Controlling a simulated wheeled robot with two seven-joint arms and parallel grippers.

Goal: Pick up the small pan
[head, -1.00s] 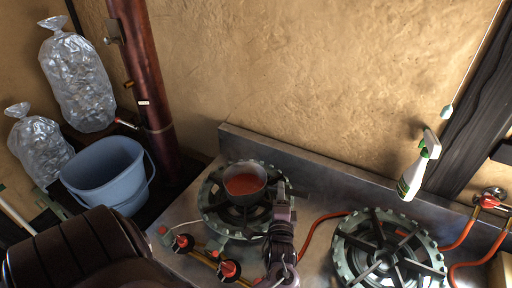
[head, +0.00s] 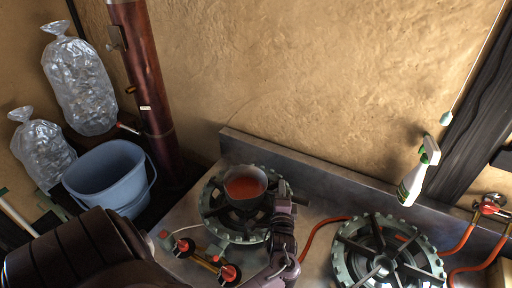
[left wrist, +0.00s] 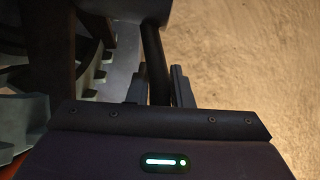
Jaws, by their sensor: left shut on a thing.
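The small pan (head: 262,196) is dark grey with an orange-red inside or filling. In the head view it is over the left burner (head: 214,213); I cannot tell whether it touches the grate. My left gripper (head: 283,190) is at the pan's right side, its fingers shut around the dark handle. In the left wrist view the handle (left wrist: 155,62) runs between the two fingers (left wrist: 158,88), and part of the pan's body (left wrist: 120,8) shows at the top. My right gripper is not in view.
A second burner (head: 384,262) is on the right of the metal counter, with an orange hose (head: 316,234) between. A green-and-white spray bottle (head: 413,180) is by the wall. A blue bucket (head: 104,178) and plastic bags (head: 78,82) are at the left. Red-knobbed valves (head: 229,272) are in front.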

